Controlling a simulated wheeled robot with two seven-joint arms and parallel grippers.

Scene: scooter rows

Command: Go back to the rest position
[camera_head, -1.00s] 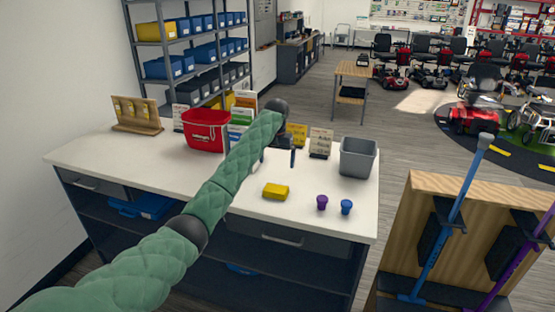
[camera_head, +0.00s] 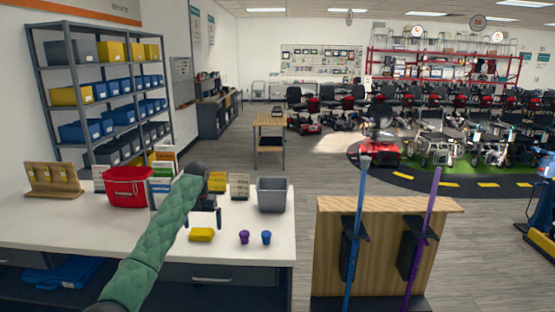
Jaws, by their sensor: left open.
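My left arm, in a green quilted sleeve, reaches in from the lower left over the white counter (camera_head: 75,226). My left gripper (camera_head: 204,217) is open with nothing between its fingers. It shows just above and behind the yellow block (camera_head: 201,235) in the picture; I cannot tell its exact height over the counter. A purple knob-like piece (camera_head: 244,237) and a blue one (camera_head: 266,238) stand on the counter to its right. My right gripper is not in view.
A wooden rack (camera_head: 385,250) with a blue cane (camera_head: 357,230) and a purple cane (camera_head: 422,235) stands right. Open floor lies behind, before scooter rows.

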